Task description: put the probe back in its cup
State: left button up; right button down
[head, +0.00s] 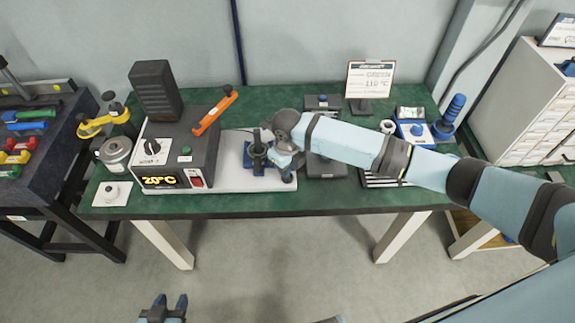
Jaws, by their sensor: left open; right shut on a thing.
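My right arm comes in from the right, and its gripper (272,168) is over the white base plate beside the grey control box. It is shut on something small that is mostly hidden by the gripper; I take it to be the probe. A dark blue upright piece on a round foot (257,158) stands at the gripper's left side. It may be the cup, but I cannot tell whether the probe is in it or beside it. My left gripper (165,309) is open and empty, low in front of the table.
A metal pot (116,152) and yellow tool (100,122) are at the left. A sign (370,77) reads GREEN 110°C. A blue-handled tool (450,115) stands right. The green table (330,205) has a clear front strip.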

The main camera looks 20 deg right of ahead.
jog(key=shift+f, duration=0.3)
jog(key=c, duration=0.9)
grip_release()
jog(key=shift+r, duration=0.1)
notch_tip(320, 180, up, 5)
jog(key=p, duration=0.4)
jog(key=shift+p, duration=0.3)
notch_tip(320, 180, up, 2)
jog(key=shift+r+p, duration=0.1)
jog(key=shift+p, duration=0.9)
jog(key=shift+r+p, duration=0.3)
jog(key=shift+r, duration=0.1)
jog(key=shift+f, duration=0.1)
